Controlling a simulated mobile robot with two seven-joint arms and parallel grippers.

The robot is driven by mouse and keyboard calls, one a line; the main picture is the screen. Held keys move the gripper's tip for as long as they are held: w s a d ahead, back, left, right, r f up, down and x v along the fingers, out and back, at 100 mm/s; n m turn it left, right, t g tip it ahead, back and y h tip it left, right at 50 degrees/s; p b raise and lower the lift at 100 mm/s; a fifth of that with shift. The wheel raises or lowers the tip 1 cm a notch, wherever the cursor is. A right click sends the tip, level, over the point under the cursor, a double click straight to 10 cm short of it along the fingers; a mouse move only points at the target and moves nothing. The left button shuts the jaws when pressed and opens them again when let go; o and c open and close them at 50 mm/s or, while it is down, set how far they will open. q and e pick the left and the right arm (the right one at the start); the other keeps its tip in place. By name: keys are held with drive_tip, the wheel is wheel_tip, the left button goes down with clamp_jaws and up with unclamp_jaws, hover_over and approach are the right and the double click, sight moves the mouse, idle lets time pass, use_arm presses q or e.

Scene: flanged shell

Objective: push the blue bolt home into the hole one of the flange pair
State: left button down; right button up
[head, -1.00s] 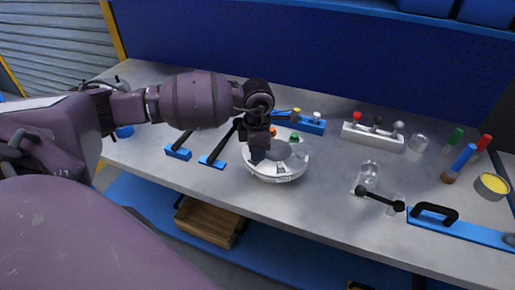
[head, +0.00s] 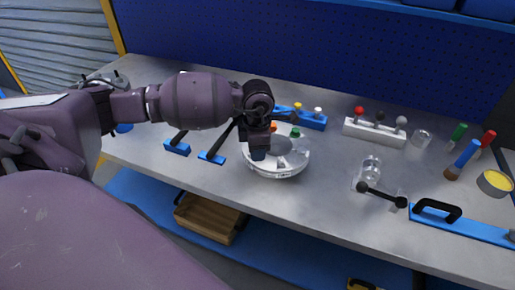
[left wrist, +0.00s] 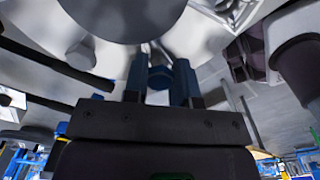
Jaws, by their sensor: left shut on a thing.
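The flanged shell (head: 290,171), a round pale metal part, sits on the bench in the middle of the head view. An orange bolt head (head: 274,127) and a green one (head: 295,132) show at its far side. My left gripper (head: 258,157) points down over the shell's left part. In the left wrist view the blue bolt (left wrist: 160,78) shows between the two blue fingers of my left gripper (left wrist: 160,72), which is shut on it. The shell's pale underside or rim fills the top of that view. Hole one and the bolt's tip are hidden. My right gripper is not in view.
A blue rack (head: 312,122) and a white rack (head: 374,132) with coloured knobs stand behind. Two blue-based black handles (head: 211,157) lie left of the shell. Glass jars (head: 371,167) and a black rod (head: 382,195) are at right. Bench front is mostly clear.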

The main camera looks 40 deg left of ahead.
use_arm(q)
drive_tip(key=shift+f, duration=0.15)
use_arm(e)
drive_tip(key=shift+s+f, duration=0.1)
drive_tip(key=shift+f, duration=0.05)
use_arm(q)
drive_tip(key=shift+f, duration=0.1)
drive_tip(key=c, duration=1.2)
unclamp_jaws()
drive_tip(key=o, duration=0.4)
drive_tip(key=shift+c, duration=0.2)
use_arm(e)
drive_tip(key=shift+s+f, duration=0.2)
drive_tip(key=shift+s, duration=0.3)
use_arm(q)
drive_tip(key=shift+r, duration=0.25)
wheel_tip(320, 180, up, 4)
drive_tip(key=shift+r, duration=0.25)
wheel_tip(320, 180, up, 5)
drive_tip(key=shift+r, duration=0.5)
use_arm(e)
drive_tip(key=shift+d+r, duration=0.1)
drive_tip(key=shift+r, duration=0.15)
